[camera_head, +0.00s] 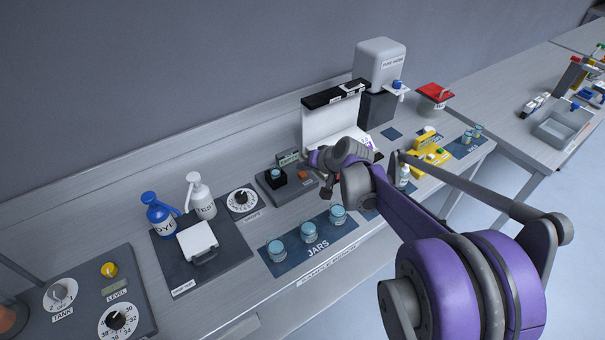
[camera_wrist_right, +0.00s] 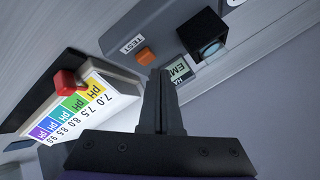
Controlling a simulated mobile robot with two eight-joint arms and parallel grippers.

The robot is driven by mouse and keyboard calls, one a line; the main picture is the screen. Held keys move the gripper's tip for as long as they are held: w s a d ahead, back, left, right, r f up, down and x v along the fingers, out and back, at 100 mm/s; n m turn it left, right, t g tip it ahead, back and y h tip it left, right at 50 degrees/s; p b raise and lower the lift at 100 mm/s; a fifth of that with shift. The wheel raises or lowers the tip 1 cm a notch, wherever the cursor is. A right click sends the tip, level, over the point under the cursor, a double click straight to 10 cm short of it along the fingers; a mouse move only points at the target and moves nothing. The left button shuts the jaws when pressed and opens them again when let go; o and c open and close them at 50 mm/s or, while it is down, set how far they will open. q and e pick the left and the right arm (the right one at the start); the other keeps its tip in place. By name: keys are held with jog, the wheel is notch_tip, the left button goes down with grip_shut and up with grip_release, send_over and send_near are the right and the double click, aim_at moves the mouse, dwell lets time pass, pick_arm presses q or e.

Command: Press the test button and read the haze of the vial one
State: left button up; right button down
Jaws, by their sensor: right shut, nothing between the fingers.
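The haze tester (camera_head: 296,191) is a grey box near the back of the bench. Its orange test button (camera_head: 303,175) also shows in the wrist view (camera_wrist_right: 146,56), beside the TEST label. Its small display (camera_wrist_right: 180,68) is partly hidden by my fingers; the letters "EM" show. The black well (camera_wrist_right: 209,47) has a bluish opening; in the head view something teal shows at the top of the well (camera_head: 275,180). I cannot tell if it is a vial. My right gripper (camera_wrist_right: 160,73) is shut and empty, its tips close to the button, seemingly apart from it. My left gripper is out of view.
A pH colour chart (camera_wrist_right: 82,105) with a red knob is close to my fingers. Several teal-lidded jars (camera_head: 308,232) stand on the JARS mat in front. A dial (camera_head: 242,200), white bottle (camera_head: 201,199) and blue bottle (camera_head: 158,216) stand left; a yellow device (camera_head: 430,157) stands right.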

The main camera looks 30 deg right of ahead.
dwell(0.4)
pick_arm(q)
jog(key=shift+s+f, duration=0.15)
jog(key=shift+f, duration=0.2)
pick_arm(e)
jog(key=shift+f, duration=0.45)
pick_arm(q)
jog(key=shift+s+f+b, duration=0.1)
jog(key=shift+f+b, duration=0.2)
jog(key=shift+b, duration=0.2)
pick_arm(e)
jog(key=shift+f, duration=0.45)
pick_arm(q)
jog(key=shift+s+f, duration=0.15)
pick_arm(e)
jog(key=shift+f, duration=0.1)
jog(key=shift+w+r+p, duration=0.1)
jog(key=shift+r+p, duration=0.3)
jog(key=shift+r, duration=0.3)
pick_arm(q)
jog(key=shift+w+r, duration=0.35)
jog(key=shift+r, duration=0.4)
pick_arm(e)
jog(key=shift+r, duration=0.25)
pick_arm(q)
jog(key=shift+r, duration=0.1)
pick_arm(e)
jog(key=shift+r, duration=0.1)
